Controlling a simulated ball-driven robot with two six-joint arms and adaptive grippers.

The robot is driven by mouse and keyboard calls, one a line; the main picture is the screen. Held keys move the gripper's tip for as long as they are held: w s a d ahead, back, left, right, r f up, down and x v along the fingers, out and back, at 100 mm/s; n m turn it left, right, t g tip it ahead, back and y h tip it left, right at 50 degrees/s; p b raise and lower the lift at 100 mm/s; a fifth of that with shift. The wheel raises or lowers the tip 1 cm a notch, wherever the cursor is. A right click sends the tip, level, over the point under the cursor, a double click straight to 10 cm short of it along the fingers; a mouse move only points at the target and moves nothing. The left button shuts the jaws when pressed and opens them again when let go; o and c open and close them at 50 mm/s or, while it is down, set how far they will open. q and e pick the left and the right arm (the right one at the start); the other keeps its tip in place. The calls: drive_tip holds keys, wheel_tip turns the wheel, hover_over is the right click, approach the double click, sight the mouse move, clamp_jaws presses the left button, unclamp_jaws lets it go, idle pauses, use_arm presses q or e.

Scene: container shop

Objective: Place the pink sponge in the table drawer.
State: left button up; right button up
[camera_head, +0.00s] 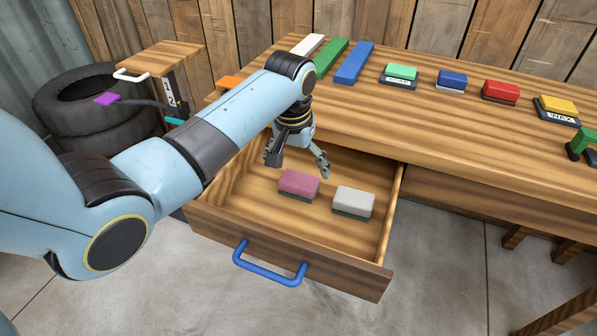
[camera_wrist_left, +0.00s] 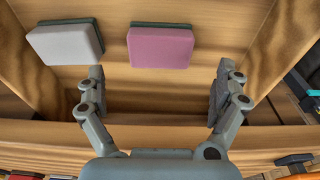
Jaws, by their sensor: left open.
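The pink sponge (camera_head: 298,184) lies flat on the floor of the open table drawer (camera_head: 260,214), next to a light grey sponge (camera_head: 353,201) on its right. My left gripper (camera_head: 297,168) is open and empty, reaching down over the drawer just behind the pink sponge. In the left wrist view the pink sponge (camera_wrist_left: 160,47) lies ahead of the spread fingers (camera_wrist_left: 153,98), apart from them, and the grey sponge (camera_wrist_left: 66,43) is at its left. My right gripper is in neither view.
The drawer's blue handle (camera_head: 269,266) faces the front. The wooden tabletop (camera_head: 440,125) carries a row of coloured sponges, including green (camera_head: 400,74), blue (camera_head: 452,80), red (camera_head: 500,91) and yellow (camera_head: 558,108). Stacked tires (camera_head: 95,115) stand at the left.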

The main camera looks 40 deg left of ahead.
sight(296, 184)
use_arm(q)
drive_tip(key=r, duration=0.3)
drive_tip(key=r+p, duration=0.1)
drive_tip(key=r, duration=0.1)
drive_tip(key=shift+s+d+r, duration=0.1)
drive_tip(key=shift+s, duration=0.3)
